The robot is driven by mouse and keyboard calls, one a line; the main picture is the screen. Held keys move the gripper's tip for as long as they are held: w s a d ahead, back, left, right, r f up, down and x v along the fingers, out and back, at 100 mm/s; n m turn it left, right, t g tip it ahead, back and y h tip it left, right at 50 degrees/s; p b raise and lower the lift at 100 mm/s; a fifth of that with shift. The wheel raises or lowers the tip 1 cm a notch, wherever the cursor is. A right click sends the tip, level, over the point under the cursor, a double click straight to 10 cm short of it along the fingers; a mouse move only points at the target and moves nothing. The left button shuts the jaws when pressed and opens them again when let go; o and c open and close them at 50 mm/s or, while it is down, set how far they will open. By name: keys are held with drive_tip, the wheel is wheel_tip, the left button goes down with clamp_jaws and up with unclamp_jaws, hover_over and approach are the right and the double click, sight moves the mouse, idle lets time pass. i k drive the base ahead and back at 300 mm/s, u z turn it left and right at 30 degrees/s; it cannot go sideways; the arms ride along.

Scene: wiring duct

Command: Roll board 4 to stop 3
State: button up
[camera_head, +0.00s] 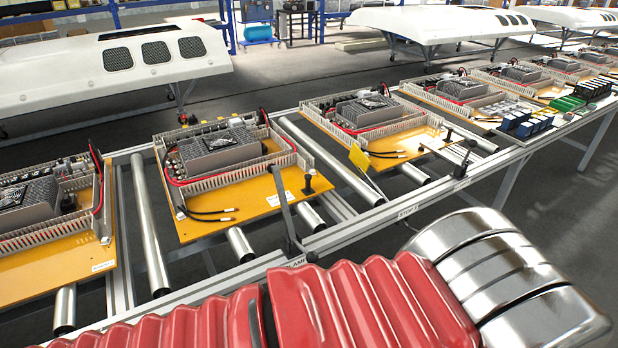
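Several orange boards with grey units and slotted ducts sit on a roller conveyor in the head view. One board (240,205) lies left of centre, another (395,145) lies right of it, and a third (60,270) is cut by the left edge. More boards (480,100) continue to the far right. I cannot read which is board 4. A label beginning "STOP" (408,211) is on the front rail; its number is unclear. My red-sleeved arm with metal links crosses the foreground. My gripper is not in view.
A dark upright lever (287,215) stands at the front rail by the left-centre board. A yellow flag (359,158) stands between two boards. Bare rollers (152,230) show between boards. Blue and green blocks (530,122) sit at right. White shells (110,65) stand behind the conveyor.

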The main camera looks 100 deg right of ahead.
sight(215, 180)
drive_tip(key=z, duration=0.05)
drive_tip(key=k, duration=2.25)
drive_tip(key=z, duration=1.45)
drive_tip(key=i, duration=0.95)
